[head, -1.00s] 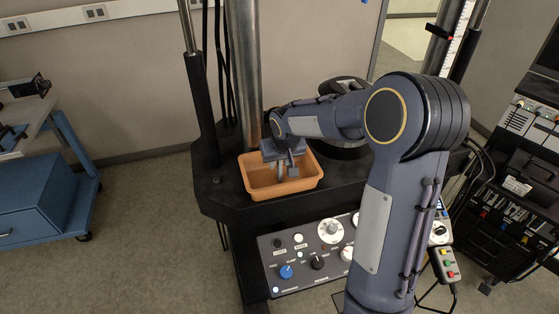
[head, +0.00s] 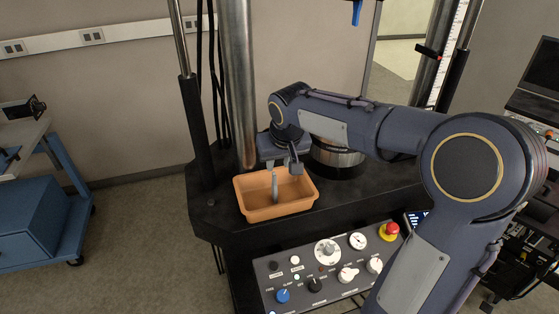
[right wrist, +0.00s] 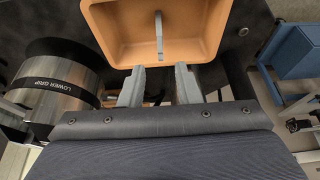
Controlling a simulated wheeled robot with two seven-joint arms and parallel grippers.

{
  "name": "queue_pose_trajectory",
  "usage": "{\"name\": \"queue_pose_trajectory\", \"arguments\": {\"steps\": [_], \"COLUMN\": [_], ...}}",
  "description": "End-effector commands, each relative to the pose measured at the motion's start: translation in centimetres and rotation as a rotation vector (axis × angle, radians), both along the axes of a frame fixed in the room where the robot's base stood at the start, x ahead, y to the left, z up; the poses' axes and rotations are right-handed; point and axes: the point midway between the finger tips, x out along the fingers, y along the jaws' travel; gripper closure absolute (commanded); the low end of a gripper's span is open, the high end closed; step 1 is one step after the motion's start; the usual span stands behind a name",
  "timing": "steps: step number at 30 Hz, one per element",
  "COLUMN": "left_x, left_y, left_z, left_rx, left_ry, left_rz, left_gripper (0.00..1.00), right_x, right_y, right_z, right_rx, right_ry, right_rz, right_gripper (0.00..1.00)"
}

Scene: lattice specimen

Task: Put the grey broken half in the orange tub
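The orange tub (head: 258,213) stands on the dark machine table. The grey broken half (head: 275,187) is a narrow grey piece that shows inside the tub's outline. In the right wrist view the grey half (right wrist: 159,38) lies within the rim of the tub (right wrist: 107,32), apart from the fingers. I cannot tell how it rests on the floor. My right gripper (head: 283,168) is at the tub's back edge. In the right wrist view its two fingers (right wrist: 160,84) are spread with nothing between them. My left gripper is out of view.
A steel column (head: 238,85) rises behind the tub. The lower grip (right wrist: 62,85) stands close beside my right gripper. A control panel (head: 325,270) with knobs and a red button is in front. A blue cart (head: 40,215) is at far left.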

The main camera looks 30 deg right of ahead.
Motion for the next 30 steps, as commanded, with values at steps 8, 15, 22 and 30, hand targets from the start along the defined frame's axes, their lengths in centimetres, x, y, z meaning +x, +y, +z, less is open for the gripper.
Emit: {"name": "queue_pose_trajectory", "arguments": {"steps": [8, 15, 22, 30], "left_x": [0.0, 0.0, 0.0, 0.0], "left_y": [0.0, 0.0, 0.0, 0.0], "left_z": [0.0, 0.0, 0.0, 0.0], "left_rx": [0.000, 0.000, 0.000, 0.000], "left_ry": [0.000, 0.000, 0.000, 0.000], "left_rz": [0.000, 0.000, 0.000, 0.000], "left_gripper": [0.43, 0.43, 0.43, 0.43], "right_x": [-1.5, -12.5, -22.1, -24.9], "right_y": [0.2, 3.5, 8.6, 10.6], "right_z": [0.9, 0.2, -2.8, -4.7], "right_rx": [0.023, 0.222, 0.345, 0.373], "right_ry": [-0.002, -0.045, -0.110, -0.131], "right_rz": [0.004, 0.075, 0.144, 0.164], "right_gripper": [0.70, 0.70, 0.70, 0.70]}}
